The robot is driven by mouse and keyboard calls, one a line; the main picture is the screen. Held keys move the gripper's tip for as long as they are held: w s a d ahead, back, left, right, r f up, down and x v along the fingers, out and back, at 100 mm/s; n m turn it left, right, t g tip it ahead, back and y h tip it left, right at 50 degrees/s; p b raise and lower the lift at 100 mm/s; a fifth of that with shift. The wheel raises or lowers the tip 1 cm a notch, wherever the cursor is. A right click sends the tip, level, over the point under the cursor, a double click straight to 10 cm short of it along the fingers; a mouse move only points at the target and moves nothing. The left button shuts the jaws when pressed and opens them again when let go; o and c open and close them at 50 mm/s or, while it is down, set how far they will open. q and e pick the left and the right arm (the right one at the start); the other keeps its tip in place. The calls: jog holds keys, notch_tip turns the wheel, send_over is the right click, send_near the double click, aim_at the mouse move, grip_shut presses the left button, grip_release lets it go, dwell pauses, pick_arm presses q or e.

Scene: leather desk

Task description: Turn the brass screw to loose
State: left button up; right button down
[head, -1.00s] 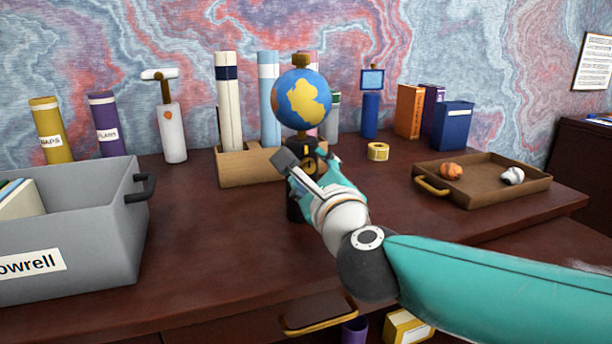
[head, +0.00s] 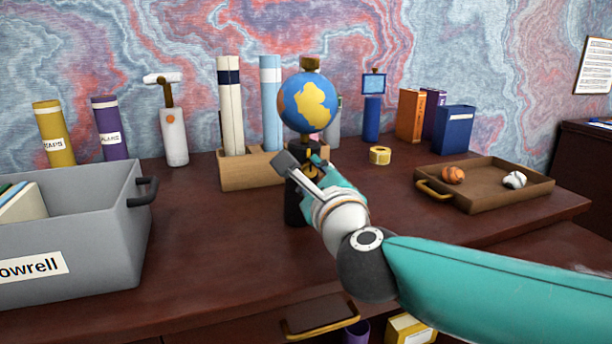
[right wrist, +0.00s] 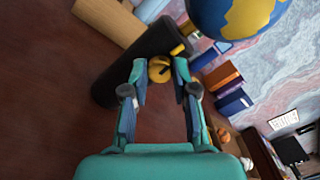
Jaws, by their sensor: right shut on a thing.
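The brass screw (right wrist: 160,70) is a round brass knob with a dark mark across it, on the side of a black stand (right wrist: 118,84). The stand also shows in the head view (head: 294,205), upright on the desk, with a blue and yellow globe (head: 307,102) on top. My right gripper (head: 309,170) is at the front of the stand, partly hiding it. In the right wrist view its two fingertips (right wrist: 160,72) are on either side of the screw, shut on it. My left gripper is not in view.
A grey bin (head: 95,225) stands at the left. A brass tape roll (head: 380,156) and a brown tray (head: 480,200) with two balls are at the right.

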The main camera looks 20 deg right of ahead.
jog(key=n+p, duration=0.2)
jog(key=n, duration=0.2)
jog(key=shift+f+p, duration=0.1)
jog(key=shift+p, duration=0.2)
jog(key=n+p, duration=0.2)
jog(key=n, duration=0.3)
jog(key=shift+f, duration=0.1)
jog(key=n+p, duration=0.3)
jog(key=n, duration=0.1)
jog(key=n+p, duration=0.2)
jog(key=n, duration=0.2)
jog(key=shift+f, duration=0.15)
jog(key=shift+f+n, duration=0.1)
jog(key=shift+n, duration=0.3)
jog(key=c, duration=0.9)
grip_release()
jog(key=shift+w, duration=0.1)
jog(key=shift+r, duration=0.2)
